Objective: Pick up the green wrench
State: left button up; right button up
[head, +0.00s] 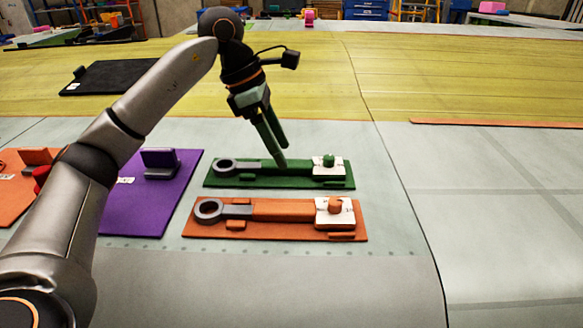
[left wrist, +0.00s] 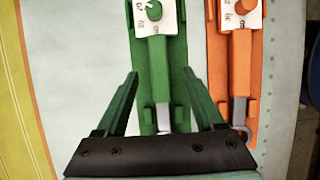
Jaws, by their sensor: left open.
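The green wrench (head: 298,165) lies on a green board (head: 215,182), its grey ring end to the left in the head view. It also shows in the left wrist view (left wrist: 158,65), where its ring end is hidden behind my gripper. My left gripper (head: 284,156) points down at the wrench handle, with its green fingers apart and empty. In the left wrist view the open fingers (left wrist: 160,72) show on either side of the wrench. Whether they touch it, I cannot tell. My right gripper is not in view.
An orange wrench (head: 280,208) lies on an orange board (head: 205,233) just in front of the green one. A purple board (head: 140,205) with a block stands to the left, partly behind my arm. A black board (head: 110,77) lies further back.

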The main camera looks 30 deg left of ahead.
pick_arm(q)
jog(key=shift+x, duration=1.55)
jog(key=shift+w+f, duration=0.1)
jog(key=shift+c, duration=0.4)
grip_shut()
